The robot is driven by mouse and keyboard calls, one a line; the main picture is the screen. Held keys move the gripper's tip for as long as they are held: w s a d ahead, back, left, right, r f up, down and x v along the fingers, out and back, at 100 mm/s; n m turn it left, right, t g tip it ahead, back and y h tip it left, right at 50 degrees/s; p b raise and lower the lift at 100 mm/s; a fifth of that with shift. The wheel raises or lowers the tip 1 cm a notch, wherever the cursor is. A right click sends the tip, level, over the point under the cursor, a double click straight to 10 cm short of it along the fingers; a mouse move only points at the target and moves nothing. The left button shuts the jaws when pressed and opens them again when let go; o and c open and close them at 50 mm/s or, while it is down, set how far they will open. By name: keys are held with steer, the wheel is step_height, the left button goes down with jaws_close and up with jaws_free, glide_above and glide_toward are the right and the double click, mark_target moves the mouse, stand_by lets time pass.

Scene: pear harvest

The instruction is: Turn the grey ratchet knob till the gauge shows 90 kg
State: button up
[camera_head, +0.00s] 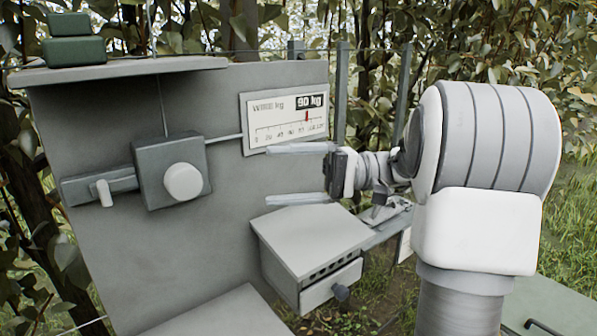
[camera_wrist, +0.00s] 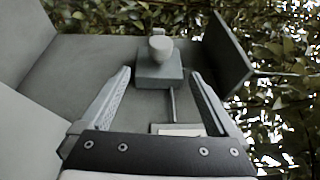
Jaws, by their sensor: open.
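The pale grey round ratchet knob (camera_head: 184,182) sits on a dark grey box (camera_head: 150,170) on the upright grey panel. The knob also shows in the wrist view (camera_wrist: 161,50), ahead and between my fingertips. The wire gauge (camera_head: 285,120) is a white plate to the right of the box. Its red pointer (camera_head: 306,116) stands between the marks near 80 and 100, under a black "90 kg" label. My gripper (camera_head: 268,175) is open and empty, to the right of the knob and apart from it. In the wrist view its fingers (camera_wrist: 162,75) are spread wide.
A small pale lever (camera_head: 104,193) is left of the box. A grey box with a drawer (camera_head: 312,245) stands below my gripper. Green boxes (camera_head: 75,40) rest on the top shelf (camera_head: 120,70). A wire runs up from the ratchet box. Foliage lies behind.

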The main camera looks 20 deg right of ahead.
steer(key=shift+s+d+p, duration=0.1)
steer(key=shift+d+p, duration=0.2)
steer(key=shift+d, duration=0.95)
steer(key=s+a+f+g+h+p, duration=0.1)
steer(key=s+a+f+h, duration=0.1)
steer(key=s+a+h, duration=0.15)
steer(key=s+a+f+m+h, duration=0.1)
steer(key=s+a+f+h, duration=0.15)
steer(key=a, duration=0.25)
steer(key=s+a+f+g+h+p, duration=0.1)
steer(key=s+a+h, duration=0.15)
steer(key=a, duration=0.25)
steer(key=s+d+r+n+t+h+p, duration=0.1)
steer(key=s+d+t+h+p, duration=0.4)
steer(key=h, duration=0.5)
steer(key=s+d+n+p, duration=0.1)
steer(key=s+d, duration=0.1)
steer(key=s, duration=0.1)
steer(key=shift+s+d+n+t, duration=0.3)
steer(key=shift+s+d, duration=0.1)
stand_by(1.0)
